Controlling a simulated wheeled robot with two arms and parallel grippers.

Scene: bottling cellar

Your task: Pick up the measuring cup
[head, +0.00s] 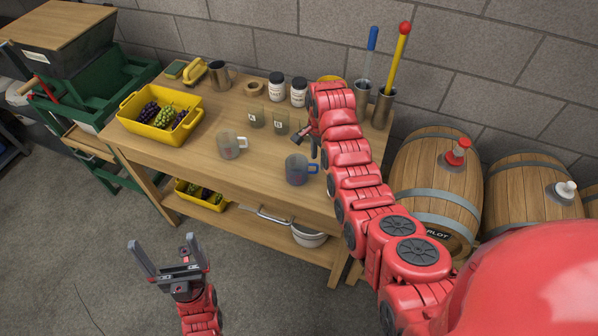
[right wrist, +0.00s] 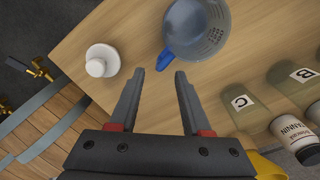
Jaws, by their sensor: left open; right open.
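A clear measuring cup with a blue handle (head: 297,170) stands on the wooden table near its front edge, left of my right arm. It also shows in the right wrist view (right wrist: 200,35), with its handle towards my fingertips. A second cup, clear with a grey handle (head: 230,147), stands further left. My right gripper (right wrist: 158,72) is open and empty, its fingers just short of the blue handle; in the head view my arm partly hides it. My left gripper (head: 164,242) is open and empty in front of the table, over the floor.
Labelled beakers (head: 257,118) and white jars (head: 277,86) stand behind the cups. A yellow crate of grapes (head: 145,131) is at the left. Barrels (head: 437,175) stand right of the table.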

